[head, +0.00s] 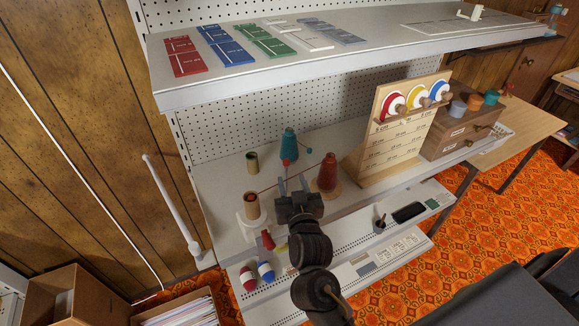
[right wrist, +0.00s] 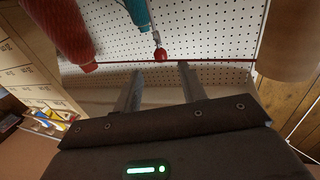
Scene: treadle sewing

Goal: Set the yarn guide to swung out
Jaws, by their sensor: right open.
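A small red ball (head: 286,162) on a short stem, which looks like the yarn guide's knob, sits on the shelf in front of a teal yarn cone (head: 289,144). The knob also shows in the right wrist view (right wrist: 160,55), just beyond and between my fingertips. Whether the guide is swung in or out I cannot tell. A red yarn strand (right wrist: 112,63) runs across, from the red cone (head: 328,174) toward a brown tube (head: 252,206). My right gripper (head: 293,184) is open and empty, its fingers pointing at the knob, apart from it. My left gripper is out of view.
The upper shelf (head: 300,68) with coloured cards overhangs at the back. A wooden rack (head: 398,128) stands right of the red cone. Another tube (head: 252,162) stands behind left. A lower ledge (head: 365,240) holds small tools and spools.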

